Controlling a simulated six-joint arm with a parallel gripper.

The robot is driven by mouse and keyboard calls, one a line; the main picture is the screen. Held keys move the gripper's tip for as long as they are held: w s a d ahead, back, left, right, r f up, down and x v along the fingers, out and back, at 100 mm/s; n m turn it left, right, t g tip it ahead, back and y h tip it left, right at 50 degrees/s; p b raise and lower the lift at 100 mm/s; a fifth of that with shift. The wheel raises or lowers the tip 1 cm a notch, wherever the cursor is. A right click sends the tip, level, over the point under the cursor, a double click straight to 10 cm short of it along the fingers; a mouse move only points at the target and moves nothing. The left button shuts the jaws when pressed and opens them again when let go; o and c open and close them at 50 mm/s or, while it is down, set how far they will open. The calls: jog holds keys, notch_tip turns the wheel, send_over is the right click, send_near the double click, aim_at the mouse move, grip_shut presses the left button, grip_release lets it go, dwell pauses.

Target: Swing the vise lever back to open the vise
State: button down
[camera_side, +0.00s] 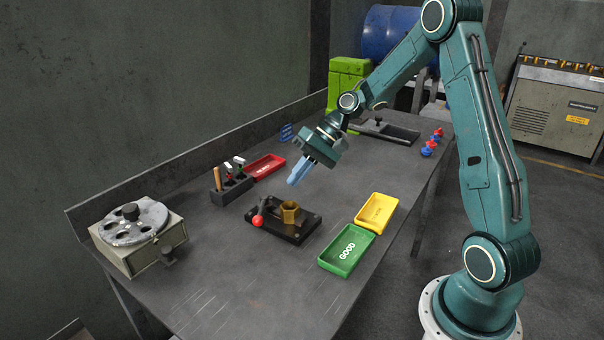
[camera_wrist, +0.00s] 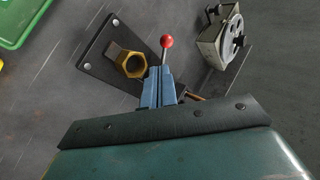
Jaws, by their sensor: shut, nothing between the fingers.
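The vise is a dark plate (camera_side: 298,234) on the middle of the bench, and it also shows in the wrist view (camera_wrist: 97,57). A brass hex piece (camera_side: 290,211) with a round hole stands on the plate; it shows from above in the wrist view (camera_wrist: 131,65). The lever has a red ball knob (camera_side: 257,221), at the plate's left end in the side view; the knob (camera_wrist: 166,41) shows just beyond my fingertips in the wrist view. My gripper (camera_side: 293,182) has blue fingers, is shut and empty, and is above the bench, apart from the lever. The lever's base is partly hidden by my fingers (camera_wrist: 158,72).
A green GOOD tray (camera_side: 346,262) and a yellow tray (camera_side: 376,213) lie right of the vise. A tool rack (camera_side: 231,190) and a red tray (camera_side: 265,161) stand behind it. A box with a round disc (camera_side: 135,245) is at the left. Bare bench lies in front.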

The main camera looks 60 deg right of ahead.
aim_at(262, 210)
jog(key=shift+x, duration=5.05)
